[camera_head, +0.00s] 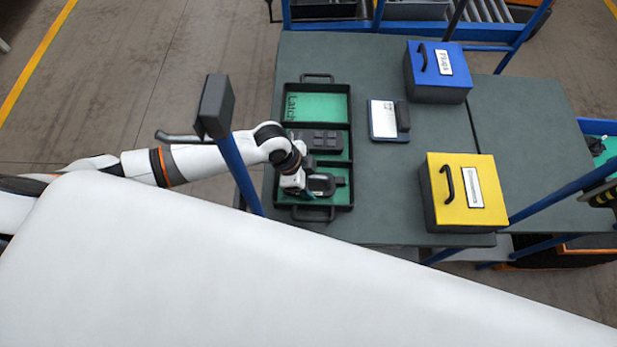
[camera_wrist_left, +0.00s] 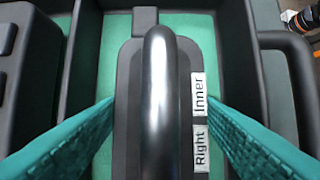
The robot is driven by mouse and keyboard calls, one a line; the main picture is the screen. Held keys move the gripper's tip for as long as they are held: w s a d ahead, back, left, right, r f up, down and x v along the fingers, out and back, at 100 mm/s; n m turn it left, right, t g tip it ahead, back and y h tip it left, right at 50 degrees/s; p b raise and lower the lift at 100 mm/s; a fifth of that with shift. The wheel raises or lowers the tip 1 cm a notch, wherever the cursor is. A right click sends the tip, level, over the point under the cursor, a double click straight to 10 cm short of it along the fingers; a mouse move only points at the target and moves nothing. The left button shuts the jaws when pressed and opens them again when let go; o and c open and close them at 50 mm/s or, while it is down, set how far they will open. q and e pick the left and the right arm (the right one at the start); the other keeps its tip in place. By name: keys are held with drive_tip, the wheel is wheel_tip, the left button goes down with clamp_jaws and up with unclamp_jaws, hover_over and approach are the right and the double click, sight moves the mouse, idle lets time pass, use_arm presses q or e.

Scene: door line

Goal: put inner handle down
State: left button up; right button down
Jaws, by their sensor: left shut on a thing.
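The inner handle is a dark plate with a shiny black grip bar (camera_wrist_left: 160,100) and white labels reading "Inner" and "Right" (camera_wrist_left: 199,120). In the head view the handle (camera_head: 322,185) lies in the nearest green-floored compartment of a black tray (camera_head: 351,200). My left gripper (camera_head: 299,188) is down at that compartment, over the handle's left part. In the left wrist view its teal fingers stand on both sides of the grip bar, and it is shut on the handle. The handle's underside is hidden, so I cannot tell whether it touches the tray floor. My right gripper is not in view.
The tray's far compartment (camera_head: 318,107) is labelled "Latch"; its middle one holds dark parts (camera_head: 316,139). A white-and-blue device (camera_head: 383,120), a blue box (camera_head: 437,85) and a yellow box (camera_head: 465,205) stand on the grey table (camera_head: 395,185). A blue post (camera_head: 240,175) rises left of the tray.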

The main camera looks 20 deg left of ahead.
use_arm(q)
drive_tip(key=o, duration=0.7)
drive_tip(key=shift+f, duration=0.1)
drive_tip(key=shift+o, duration=0.2)
drive_tip(key=shift+r, duration=0.2)
drive_tip(key=shift+a+r, duration=0.2)
drive_tip(key=b+v, duration=0.1)
drive_tip(key=v, duration=0.9)
drive_tip(key=shift+s+a+r+b, duration=0.1)
drive_tip(key=shift+r+b, duration=0.15)
drive_tip(key=shift+b, duration=0.1)
drive_tip(key=shift+a+r, duration=0.1)
drive_tip(key=shift+r, duration=0.25)
